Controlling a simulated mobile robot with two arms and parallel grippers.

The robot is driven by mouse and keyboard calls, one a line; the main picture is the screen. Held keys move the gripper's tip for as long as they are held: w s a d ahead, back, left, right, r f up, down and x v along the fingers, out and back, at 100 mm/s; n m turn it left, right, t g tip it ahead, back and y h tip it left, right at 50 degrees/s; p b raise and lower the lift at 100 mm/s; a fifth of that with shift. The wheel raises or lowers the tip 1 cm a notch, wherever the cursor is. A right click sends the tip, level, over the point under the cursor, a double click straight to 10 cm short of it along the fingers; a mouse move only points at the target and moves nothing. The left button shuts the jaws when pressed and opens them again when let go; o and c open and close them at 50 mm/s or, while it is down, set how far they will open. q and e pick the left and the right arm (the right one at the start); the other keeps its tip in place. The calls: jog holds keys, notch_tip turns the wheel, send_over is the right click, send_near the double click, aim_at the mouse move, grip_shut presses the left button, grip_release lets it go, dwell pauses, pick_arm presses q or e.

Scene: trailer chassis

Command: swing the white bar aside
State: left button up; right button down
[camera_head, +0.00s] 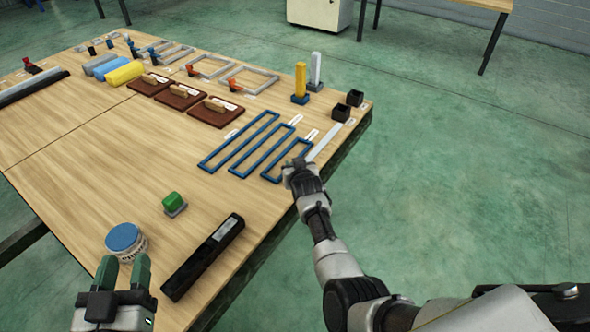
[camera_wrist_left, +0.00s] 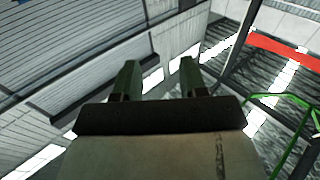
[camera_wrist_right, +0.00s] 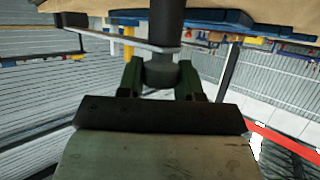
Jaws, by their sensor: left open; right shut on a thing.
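The white bar (camera_head: 325,142) lies at the right edge of the wooden table, beside the blue frames, and slants up and to the right from my right gripper (camera_head: 298,170). In the right wrist view, a pale bar (camera_wrist_right: 120,38) runs up to a dark upright cylinder. My right gripper (camera_wrist_right: 162,78) is shut on the dark rounded end (camera_wrist_right: 161,72) of that cylinder. Whether the cylinder is fixed to the bar cannot be told. My left gripper (camera_head: 125,268) is open and empty at the table's near left, by a blue-topped round thing (camera_head: 124,238); its fingers also show apart in the left wrist view (camera_wrist_left: 160,68).
Blue frames (camera_head: 240,145) lie just left of the bar. Yellow (camera_head: 300,80) and white posts and two black boxes (camera_head: 341,112) stand at the far right corner. A black case (camera_head: 203,257) and green block (camera_head: 173,201) lie nearer. Floor right of the table is clear.

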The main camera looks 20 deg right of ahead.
jog(key=shift+r, duration=0.1)
jog(key=c, duration=0.8)
grip_release()
jog(key=shift+w, duration=0.1)
